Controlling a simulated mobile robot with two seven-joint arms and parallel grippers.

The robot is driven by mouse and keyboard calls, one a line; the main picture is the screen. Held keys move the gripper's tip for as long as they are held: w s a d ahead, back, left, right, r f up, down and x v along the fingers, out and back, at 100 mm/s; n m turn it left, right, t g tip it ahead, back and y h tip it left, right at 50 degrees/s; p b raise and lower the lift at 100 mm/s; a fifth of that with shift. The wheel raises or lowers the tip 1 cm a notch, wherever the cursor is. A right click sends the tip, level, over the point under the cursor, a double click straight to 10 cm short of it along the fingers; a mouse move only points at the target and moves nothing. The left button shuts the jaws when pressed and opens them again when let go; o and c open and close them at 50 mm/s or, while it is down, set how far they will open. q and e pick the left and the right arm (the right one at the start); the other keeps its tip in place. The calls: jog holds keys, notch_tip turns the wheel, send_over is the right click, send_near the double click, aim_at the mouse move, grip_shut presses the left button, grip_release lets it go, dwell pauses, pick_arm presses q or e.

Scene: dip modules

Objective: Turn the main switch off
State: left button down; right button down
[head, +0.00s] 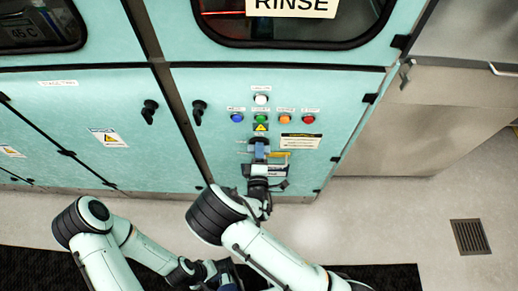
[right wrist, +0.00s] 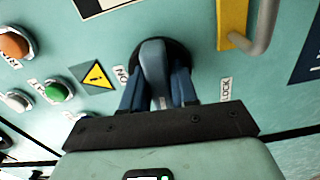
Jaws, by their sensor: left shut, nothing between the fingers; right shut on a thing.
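The main switch (right wrist: 154,60) shows in the right wrist view as a grey lever handle on a round dark base, on the teal panel. A label reading like "ON" turned over (right wrist: 122,75) lies to its left and a "LOCK" label (right wrist: 225,89) to its right. My right gripper (head: 261,150) is at the panel below the button rows in the head view. Its blue fingers are shut on the handle, one on each side, and hide part of it. My left gripper (head: 224,272) is low in the head view, away from the panel, shut and empty.
White (head: 261,99), blue (head: 237,117), green (head: 260,117), orange (head: 284,118) and red (head: 308,119) buttons sit above the right gripper. A yellow bracket with a grey hasp (right wrist: 232,22) is close beside the switch. Two black door handles (head: 149,111) are to the left.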

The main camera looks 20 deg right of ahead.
jog(key=shift+n, duration=0.5)
jog(key=c, duration=1)
grip_release()
jog(key=shift+d, duration=0.1)
jog(key=shift+o, duration=0.2)
jog(key=shift+s, duration=0.1)
jog(key=v, duration=1.3)
jog(key=shift+s, duration=0.1)
